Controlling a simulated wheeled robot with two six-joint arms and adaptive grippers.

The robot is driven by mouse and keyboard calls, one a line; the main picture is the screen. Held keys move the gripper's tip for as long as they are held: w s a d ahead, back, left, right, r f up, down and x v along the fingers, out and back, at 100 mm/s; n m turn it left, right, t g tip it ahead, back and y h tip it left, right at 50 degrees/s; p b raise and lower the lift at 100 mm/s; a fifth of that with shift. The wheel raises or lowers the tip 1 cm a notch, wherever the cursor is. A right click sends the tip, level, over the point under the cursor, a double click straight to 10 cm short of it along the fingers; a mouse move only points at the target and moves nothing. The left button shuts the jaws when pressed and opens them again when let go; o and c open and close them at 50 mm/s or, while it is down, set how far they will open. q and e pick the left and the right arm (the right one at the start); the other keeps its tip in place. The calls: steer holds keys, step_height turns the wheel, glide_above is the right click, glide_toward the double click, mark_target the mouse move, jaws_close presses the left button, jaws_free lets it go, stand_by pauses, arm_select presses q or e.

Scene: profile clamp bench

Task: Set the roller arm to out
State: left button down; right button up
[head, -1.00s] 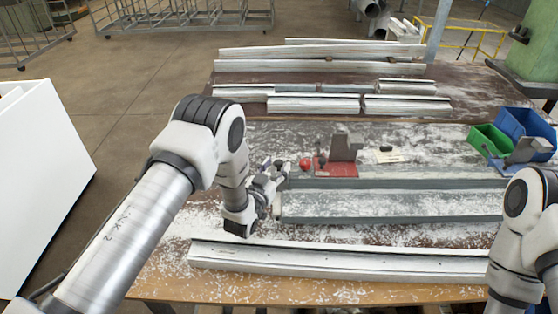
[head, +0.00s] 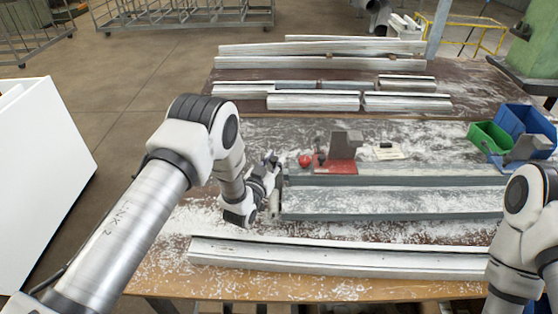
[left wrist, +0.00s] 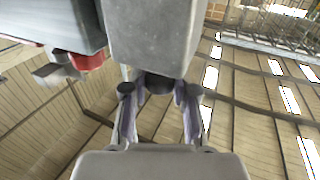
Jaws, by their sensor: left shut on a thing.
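My left gripper (head: 272,174) is at the left end of the long grey profile bed on the bench. In the left wrist view its two fingers (left wrist: 158,92) are closed on a small dark round piece (left wrist: 158,82), which looks like the roller arm's end. A large grey block (left wrist: 152,35) is right beside it. In the head view the gripper hides the roller arm. My right gripper is out of the picture; only part of that arm shows at the right edge.
A long pale profile (head: 340,256) lies along the front. Green (head: 488,137) and blue (head: 527,122) bins stand at the right. More profiles lie behind.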

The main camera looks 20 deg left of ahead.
arm_select(q)
steer(key=s+a, duration=0.3)
steer(key=a, duration=0.9)
steer(key=s+a, duration=0.4)
steer(key=a, duration=0.9)
steer(key=shift+b, duration=0.3)
steer(key=shift+s, duration=0.1)
steer(key=c, duration=0.9)
jaws_free()
steer(key=shift+c, duration=0.2)
steer(key=s+a, duration=0.1)
steer(key=s, duration=1.1)
steer(key=shift+a, duration=0.15)
